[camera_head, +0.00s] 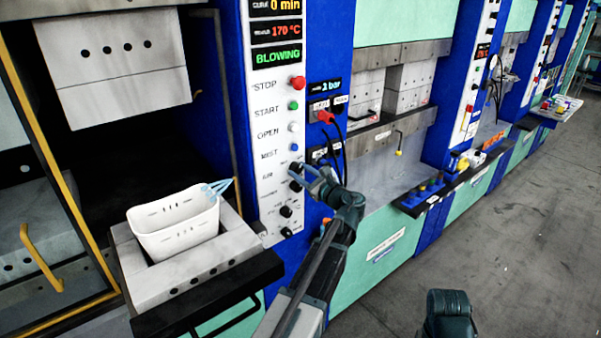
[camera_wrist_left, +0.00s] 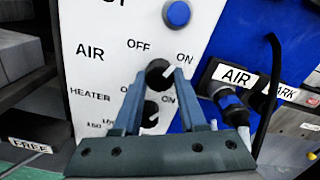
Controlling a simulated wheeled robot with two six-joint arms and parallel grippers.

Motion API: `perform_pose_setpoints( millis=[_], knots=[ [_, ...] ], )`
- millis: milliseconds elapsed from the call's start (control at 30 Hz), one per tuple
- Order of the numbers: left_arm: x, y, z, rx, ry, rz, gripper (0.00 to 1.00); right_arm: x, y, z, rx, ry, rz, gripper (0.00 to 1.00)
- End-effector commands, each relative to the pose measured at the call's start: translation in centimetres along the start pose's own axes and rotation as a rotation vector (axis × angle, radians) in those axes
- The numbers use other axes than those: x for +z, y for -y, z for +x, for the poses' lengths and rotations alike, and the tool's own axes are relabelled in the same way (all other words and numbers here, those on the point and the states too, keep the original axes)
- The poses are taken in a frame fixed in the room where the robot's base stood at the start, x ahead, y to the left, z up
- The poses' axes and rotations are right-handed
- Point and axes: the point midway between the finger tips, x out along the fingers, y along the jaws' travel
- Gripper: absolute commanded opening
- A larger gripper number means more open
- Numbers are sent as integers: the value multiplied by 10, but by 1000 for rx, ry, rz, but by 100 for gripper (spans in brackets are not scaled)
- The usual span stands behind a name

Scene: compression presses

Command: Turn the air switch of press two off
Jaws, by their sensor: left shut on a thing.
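The air switch (camera_wrist_left: 158,72) is a round black knob on the white control panel, between the labels OFF and ON. Its white mark points up and right, toward ON. In the head view the air switch (camera_head: 294,166) sits below the blue MIST button. My left gripper (camera_wrist_left: 160,74) has its two blue-grey fingers on either side of the knob, shut on it. In the head view my left gripper (camera_head: 304,174) reaches the panel from the right side. The heater switch (camera_wrist_left: 150,110) is just below, partly between the fingers. My right gripper is not in view.
Red STOP (camera_head: 297,83) and green START (camera_head: 293,105) buttons stand higher on the panel. A white basket-like part (camera_head: 175,225) rests on the press's tray at left. Open floor (camera_head: 500,240) lies right.

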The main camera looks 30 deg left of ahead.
Motion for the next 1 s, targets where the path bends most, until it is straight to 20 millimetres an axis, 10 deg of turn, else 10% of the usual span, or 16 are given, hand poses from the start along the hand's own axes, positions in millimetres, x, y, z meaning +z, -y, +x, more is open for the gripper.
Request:
perform_pose_setpoints(
  millis=[1000],
  knots=[
    [0,0,0,1,-1,-838,0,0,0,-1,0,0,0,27]
  ],
)
